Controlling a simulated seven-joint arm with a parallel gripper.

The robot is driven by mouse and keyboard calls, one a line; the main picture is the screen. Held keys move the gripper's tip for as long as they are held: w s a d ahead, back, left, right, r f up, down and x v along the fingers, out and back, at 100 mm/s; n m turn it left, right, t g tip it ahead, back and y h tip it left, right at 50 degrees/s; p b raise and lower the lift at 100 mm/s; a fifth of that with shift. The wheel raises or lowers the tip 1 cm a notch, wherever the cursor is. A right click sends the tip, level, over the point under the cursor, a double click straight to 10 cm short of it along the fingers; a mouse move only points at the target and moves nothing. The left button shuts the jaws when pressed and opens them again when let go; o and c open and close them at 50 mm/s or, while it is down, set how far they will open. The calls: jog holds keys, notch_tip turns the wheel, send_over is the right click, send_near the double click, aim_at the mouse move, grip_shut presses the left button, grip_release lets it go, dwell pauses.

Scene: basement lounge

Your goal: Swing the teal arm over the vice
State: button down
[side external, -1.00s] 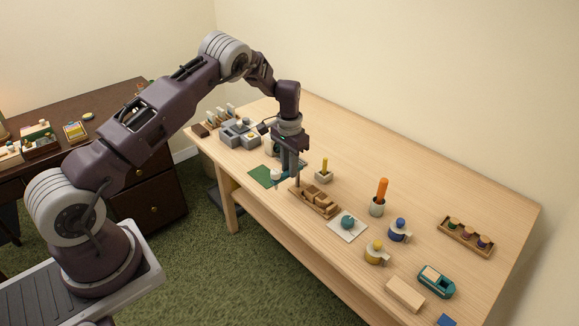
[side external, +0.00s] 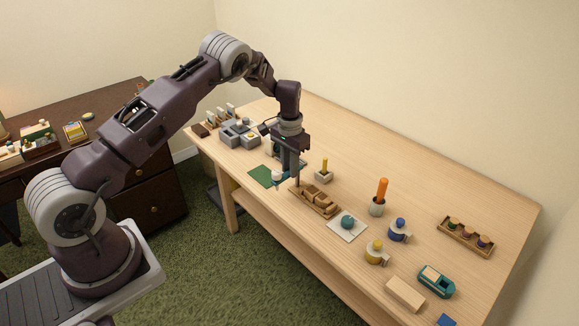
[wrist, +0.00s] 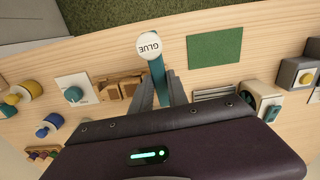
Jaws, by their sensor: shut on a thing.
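The teal arm (wrist: 158,78) is a narrow bar between my gripper's fingers in the wrist view. A round white end marked GLUE (wrist: 150,46) sits at its far tip. The white end also shows small beside my gripper in the side view (side external: 277,177). My gripper (wrist: 160,88) points down over the bench and is shut on the teal arm; in the side view (side external: 290,172) its fingers partly hide the bar. A grey blocky fixture, which looks like the vice (side external: 238,132), stands toward the bench's back left, apart from the white end. The teal arm's pivot is not clear.
A green mat (wrist: 214,47) lies flat beside the white end.

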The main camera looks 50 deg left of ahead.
jog(key=d+n, duration=0.1)
jog(key=n, duration=0.3)
jog(key=w+d+n, duration=0.1)
jog(key=n, duration=0.4)
jog(key=w+d+n, duration=0.1)
jog(key=n, duration=0.3)
jog(key=shift+w+n, duration=0.2)
jog(key=shift+n, duration=0.2)
jog(key=shift+w+d+n, duration=0.1)
jog(key=shift+w+n, duration=0.2)
jog(key=shift+n, duration=0.55)
jog(key=shift+w+n, duration=0.25)
jog(key=shift+n, duration=0.6)
jog(key=c, duration=1.3)
grip_release()
